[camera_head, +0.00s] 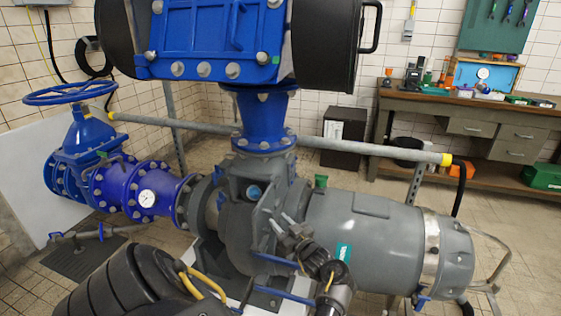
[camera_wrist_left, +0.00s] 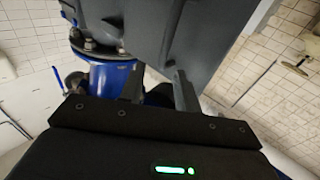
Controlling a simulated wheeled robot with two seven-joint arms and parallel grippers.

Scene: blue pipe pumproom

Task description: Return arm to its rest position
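My left arm (camera_head: 130,285) comes in from the bottom left, black with yellow cables. I cannot tell whether a fingertip touches the casing. My right gripper is in neither view.
The grey motor (camera_head: 375,240) is right of the gripper. A blue pipe with a gauge (camera_head: 147,198) and a blue handwheel (camera_head: 70,92) are at left. A yellow-ended rail (camera_head: 350,145) runs behind. A workbench (camera_head: 465,105) stands at the back right. Tiled floor is open beyond the motor.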

